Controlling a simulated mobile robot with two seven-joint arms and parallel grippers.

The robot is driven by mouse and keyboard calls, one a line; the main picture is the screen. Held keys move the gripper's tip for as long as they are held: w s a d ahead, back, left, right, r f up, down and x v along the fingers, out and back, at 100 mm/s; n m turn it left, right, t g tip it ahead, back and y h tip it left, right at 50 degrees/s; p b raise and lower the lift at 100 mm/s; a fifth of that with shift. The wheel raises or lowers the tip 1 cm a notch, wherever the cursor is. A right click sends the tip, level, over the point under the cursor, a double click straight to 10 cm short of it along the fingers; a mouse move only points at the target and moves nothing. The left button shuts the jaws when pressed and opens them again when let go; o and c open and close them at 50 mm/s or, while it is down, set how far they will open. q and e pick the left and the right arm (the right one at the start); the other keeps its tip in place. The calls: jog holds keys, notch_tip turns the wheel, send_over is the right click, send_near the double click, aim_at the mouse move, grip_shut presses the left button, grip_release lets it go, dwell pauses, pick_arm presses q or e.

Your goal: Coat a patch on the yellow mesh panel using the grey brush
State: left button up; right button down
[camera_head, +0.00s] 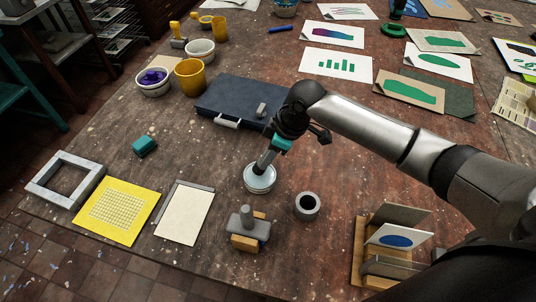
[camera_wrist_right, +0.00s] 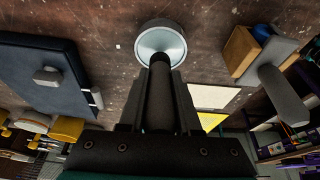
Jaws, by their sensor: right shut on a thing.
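The yellow mesh panel (camera_head: 91,222) lies flat at the left of the table, with a pale grid in its middle. My right gripper (camera_head: 270,155) is shut on the grey brush, whose dark handle (camera_wrist_right: 160,95) stands between the fingers in the right wrist view. The brush points down into a round, pale dish (camera_head: 260,184), which also shows in the right wrist view (camera_wrist_right: 175,48). The brush's lower end is over or in the dish; I cannot tell whether it touches the contents. My left gripper is not in view.
A cream board (camera_head: 183,213) lies between panel and dish. A grey tool on a wooden block (camera_head: 247,240) and a grey cup (camera_head: 307,207) stand near the dish. A dark blue case (camera_head: 235,95) lies behind. A grey square frame (camera_head: 45,182) lies left of the panel.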

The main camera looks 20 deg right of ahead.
jog(key=shift+f, duration=0.55)
dwell(0.6)
jog(key=shift+s+f, duration=0.1)
jog(key=shift+f, duration=0.05)
dwell(1.9)
notch_tip(320, 180, up, 7)
jog(key=p, duration=0.8)
jog(key=shift+p, duration=0.3)
dwell(0.4)
